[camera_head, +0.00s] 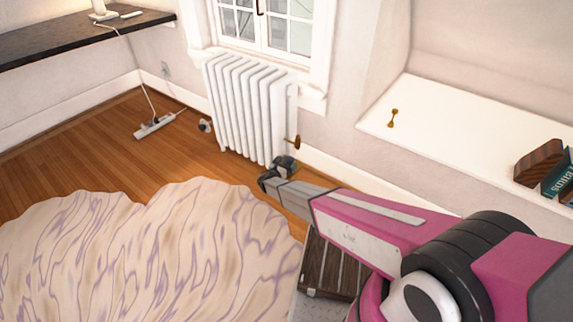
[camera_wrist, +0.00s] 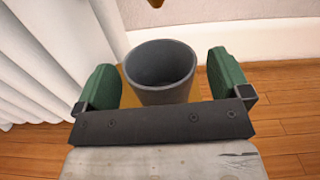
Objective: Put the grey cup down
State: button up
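The grey cup (camera_wrist: 160,72) is upright between the two green fingers of my gripper (camera_wrist: 163,80) in the wrist view. Its open mouth faces the camera and looks empty. A narrow gap shows on each side of the cup, wider on the right, so the fingers look open around it without gripping it. A yellowish surface shows behind and beside the cup; its base is hidden by the gripper's dark bar. In the head view my gripper (camera_head: 276,177) is small, in front of the radiator's right end, and the cup is hard to make out.
A white radiator (camera_head: 242,105) stands under the window, close to my gripper's left. The wall and white baseboard (camera_head: 335,170) are just behind. A pale rug (camera_head: 150,250) covers the floor at left. A white ledge (camera_head: 440,130) with books (camera_head: 555,175) is at right.

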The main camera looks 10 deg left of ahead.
jog(key=shift+s+r, duration=0.15)
jog(key=v, duration=1.1)
jog(key=shift+s+a, duration=0.15)
jog(key=shift+s, duration=0.2)
jog(key=d+r+m+g+h, duration=0.1)
jog(key=d+r+m+g, duration=0.35)
jog(key=d, duration=0.55)
jog(key=w+d+r+m+g+h, duration=0.1)
jog(key=d+r+m+g, duration=0.25)
jog(key=d+m, duration=0.45)
jog(key=d+r+m+g+h, duration=0.1)
jog(key=d+r+m+g, duration=0.3)
jog(key=d, duration=0.9)
jog(key=s+d+r+m+g+y, duration=0.2)
jog(key=s+d+r+m+y, duration=0.3)
jog(key=s+d+r+m, duration=0.2)
jog(key=s+d+r+m+g+y, duration=0.2)
jog(key=s+d+r+m+y, duration=0.3)
jog(key=d+r, duration=0.5)
jog(key=s+d+m, duration=0.1)
jog(key=s+m, duration=0.1)
jog(key=m, duration=0.1)
jog(key=shift+d+m+g, duration=0.3)
jog(key=shift+d+m, duration=0.05)
